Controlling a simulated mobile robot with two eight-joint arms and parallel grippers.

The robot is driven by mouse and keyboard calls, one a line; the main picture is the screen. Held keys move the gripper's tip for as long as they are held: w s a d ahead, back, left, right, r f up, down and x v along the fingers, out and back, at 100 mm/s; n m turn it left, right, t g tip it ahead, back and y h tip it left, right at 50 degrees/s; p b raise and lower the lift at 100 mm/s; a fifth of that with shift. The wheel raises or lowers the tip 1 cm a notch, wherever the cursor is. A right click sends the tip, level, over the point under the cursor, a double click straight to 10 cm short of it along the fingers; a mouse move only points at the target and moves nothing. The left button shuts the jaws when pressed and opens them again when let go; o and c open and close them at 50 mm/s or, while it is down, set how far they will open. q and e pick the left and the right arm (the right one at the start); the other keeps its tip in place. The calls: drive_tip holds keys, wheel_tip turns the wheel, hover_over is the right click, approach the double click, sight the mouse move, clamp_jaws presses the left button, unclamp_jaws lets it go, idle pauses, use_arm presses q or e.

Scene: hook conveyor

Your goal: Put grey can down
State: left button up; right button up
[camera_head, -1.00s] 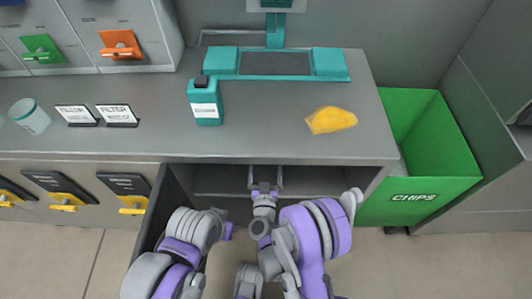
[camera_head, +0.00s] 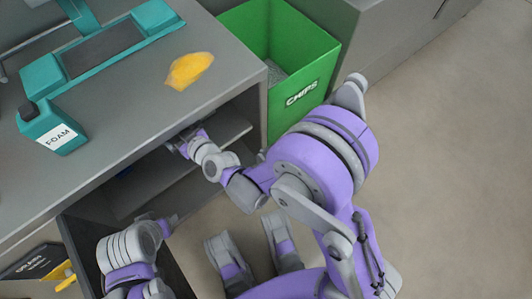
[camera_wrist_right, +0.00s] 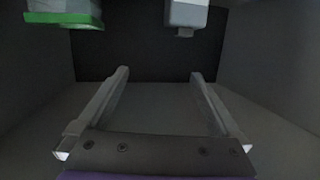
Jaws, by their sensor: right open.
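My right gripper (camera_head: 183,140) reaches into the open cabinet (camera_head: 252,108) under the worktop. In the right wrist view my right gripper (camera_wrist_right: 160,74) is open, with nothing between its fingers. A pale grey blocky object (camera_wrist_right: 187,13) is cut off at the top of that view, ahead of the fingers; I cannot tell whether it is the grey can. No grey can is clearly recognisable in the head view. My left gripper (camera_head: 168,223) is near the open cabinet door (camera_head: 78,250), and its jaws are too unclear to read.
An object with a green base (camera_wrist_right: 64,19) is at the wrist view's upper left. On the worktop (camera_head: 120,135) are a teal FOAM bottle (camera_head: 55,128), a yellow cloth-like patch (camera_head: 189,70) and a teal device (camera_head: 105,45). A green CHIPS bin (camera_head: 288,117) stands beside the cabinet. Floor at right is clear.

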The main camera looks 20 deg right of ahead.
drive_tip(key=s+d+m+g+h, duration=0.4)
drive_tip(key=s+d+g, duration=0.5)
drive_tip(key=s+d, duration=1.7)
drive_tip(key=h, duration=0.2)
drive_tip(key=shift+d+r+m+g+h, duration=0.25)
drive_tip(key=shift+r+m+g+h, duration=0.05)
drive_tip(key=shift+r+m+h, duration=0.1)
